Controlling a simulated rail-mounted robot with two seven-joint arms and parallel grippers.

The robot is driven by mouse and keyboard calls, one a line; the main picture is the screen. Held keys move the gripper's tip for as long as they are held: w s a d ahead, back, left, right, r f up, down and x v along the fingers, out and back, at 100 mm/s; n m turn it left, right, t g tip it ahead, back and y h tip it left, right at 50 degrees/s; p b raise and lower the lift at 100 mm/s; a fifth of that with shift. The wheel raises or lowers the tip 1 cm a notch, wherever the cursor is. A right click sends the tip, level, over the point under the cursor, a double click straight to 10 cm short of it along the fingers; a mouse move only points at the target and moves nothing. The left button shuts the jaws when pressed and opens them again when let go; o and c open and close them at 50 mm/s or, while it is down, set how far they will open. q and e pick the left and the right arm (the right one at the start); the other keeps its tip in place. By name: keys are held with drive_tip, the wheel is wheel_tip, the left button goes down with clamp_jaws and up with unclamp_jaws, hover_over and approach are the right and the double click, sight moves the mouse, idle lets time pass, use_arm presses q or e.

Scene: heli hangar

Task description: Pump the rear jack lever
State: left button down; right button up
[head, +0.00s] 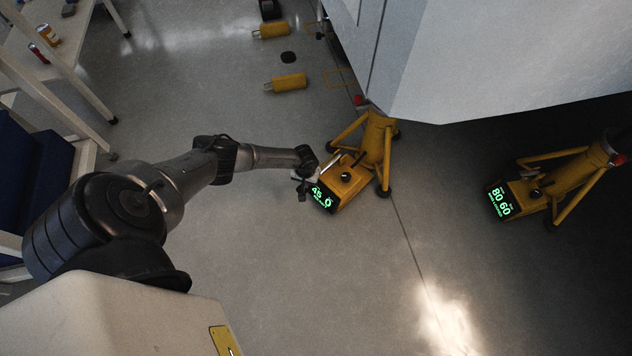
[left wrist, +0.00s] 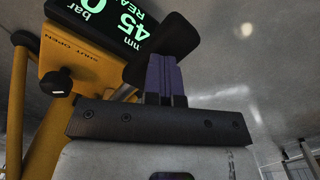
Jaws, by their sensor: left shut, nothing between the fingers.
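A yellow jack (head: 376,140) stands under the grey fuselage, with a yellow pump box (head: 348,182) at its foot and a green-lit display (head: 322,197). My left gripper (head: 303,183) is beside the display end of this box. In the left wrist view its purple-blue fingers (left wrist: 166,78) are shut and empty, close to a dark bar-like part (left wrist: 178,38) that looks like the lever's grip. I cannot tell if they touch it. The display (left wrist: 108,18) shows there too, beside a black knob (left wrist: 57,82). My right gripper is not in view.
A second yellow jack (head: 580,174) with its own lit display (head: 501,201) stands at the right. The grey fuselage (head: 500,60) hangs over both jacks. Yellow chocks (head: 287,82) lie behind. A table (head: 75,35) is at upper left. The floor in front is clear.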

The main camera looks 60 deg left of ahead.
use_arm(q)
drive_tip(key=shift+r+p, duration=0.65)
drive_tip(key=shift+r, duration=0.1)
wheel_tip(320, 180, up, 7)
drive_tip(key=p, duration=0.6)
drive_tip(key=shift+w+r, duration=0.1)
drive_tip(key=shift+w, duration=0.05)
